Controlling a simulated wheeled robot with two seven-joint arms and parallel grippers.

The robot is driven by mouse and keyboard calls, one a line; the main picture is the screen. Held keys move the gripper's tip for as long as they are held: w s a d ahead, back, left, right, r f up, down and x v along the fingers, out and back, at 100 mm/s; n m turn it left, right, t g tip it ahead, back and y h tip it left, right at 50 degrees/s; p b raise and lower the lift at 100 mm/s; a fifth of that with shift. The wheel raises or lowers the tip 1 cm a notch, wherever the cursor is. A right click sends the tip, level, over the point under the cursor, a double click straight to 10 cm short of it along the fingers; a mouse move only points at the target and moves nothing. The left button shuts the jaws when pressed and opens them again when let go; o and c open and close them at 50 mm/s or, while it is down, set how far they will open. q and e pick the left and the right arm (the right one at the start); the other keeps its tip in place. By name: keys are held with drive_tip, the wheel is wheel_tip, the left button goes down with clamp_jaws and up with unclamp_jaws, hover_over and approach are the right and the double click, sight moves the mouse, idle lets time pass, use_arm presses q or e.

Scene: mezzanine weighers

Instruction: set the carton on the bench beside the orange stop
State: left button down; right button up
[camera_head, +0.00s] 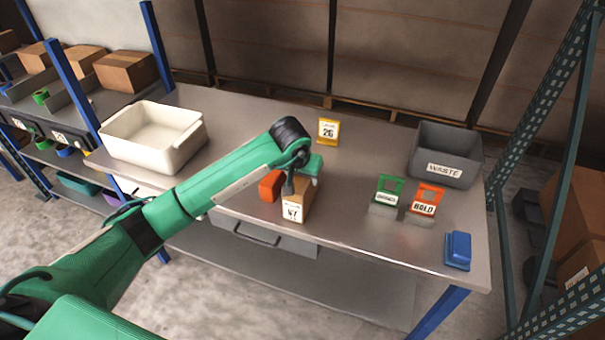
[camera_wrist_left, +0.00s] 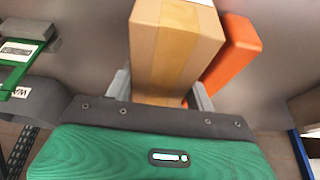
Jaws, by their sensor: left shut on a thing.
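The carton (camera_head: 297,203) is a small brown box with a white label marked with a number. It is at the front edge of the bench (camera_head: 345,206). My left gripper (camera_head: 290,184) comes down over it from above and is shut on it. The carton also fills the middle of the left wrist view (camera_wrist_left: 180,48), between the grey fingers. The orange stop (camera_head: 269,186) is a block just left of the carton, partly hidden by it in the left wrist view (camera_wrist_left: 236,48). I cannot tell whether they touch or whether the carton's base rests on the bench. My right gripper is not in view.
A cream tub (camera_head: 152,157) stands at the bench's left end. A grey waste bin (camera_head: 445,170), green (camera_head: 387,194) and orange (camera_head: 425,204) sign holders and a blue block (camera_head: 458,250) are on the right. A yellow sign (camera_head: 328,131) stands behind. Bench between carton and signs is clear.

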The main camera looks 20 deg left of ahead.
use_arm(q)
drive_tip(key=shift+r, duration=0.1)
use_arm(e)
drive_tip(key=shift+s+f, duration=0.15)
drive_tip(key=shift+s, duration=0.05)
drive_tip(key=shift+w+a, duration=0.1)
use_arm(q)
drive_tip(key=c, duration=0.9)
unclamp_jaws()
drive_tip(key=shift+f, duration=0.2)
drive_tip(key=o, duration=0.4)
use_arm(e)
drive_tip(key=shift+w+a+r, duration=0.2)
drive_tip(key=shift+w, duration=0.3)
use_arm(q)
drive_tip(key=shift+r, duration=0.1)
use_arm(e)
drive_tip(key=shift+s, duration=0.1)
